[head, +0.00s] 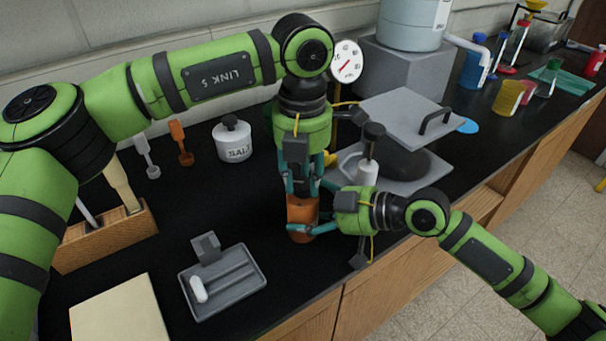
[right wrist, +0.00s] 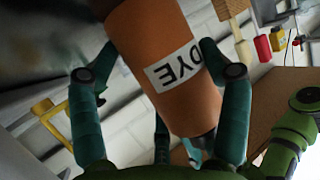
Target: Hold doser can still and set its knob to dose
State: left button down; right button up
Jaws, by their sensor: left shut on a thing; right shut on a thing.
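The doser can (head: 302,211) is orange and stands near the front edge of the black counter. In the right wrist view the can (right wrist: 140,40) shows a white DYE label, with the picture upside down. My left gripper (head: 302,188) points down from above, its teal fingers shut on the top of the can, where the knob is. The knob and its setting are hidden by the fingers. My right gripper (head: 311,222) comes from the right, shut around the can body. Its two fingers show on either side of the can in the right wrist view.
A grey tray (head: 236,297) with a white piece lies left of the can. A salt jar (head: 233,144), a wooden block (head: 110,242) and a beige board (head: 120,312) stand farther left. A grey press with a handle (head: 410,117) stands behind right.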

aim_at(302, 182)
pick_arm(q)
jog(key=shift+s+m, duration=0.1)
jog(key=shift+m, duration=0.2)
jog(key=c, duration=0.9)
grip_release()
jog(key=shift+o, duration=0.2)
notch_tip(302, 182, up, 12)
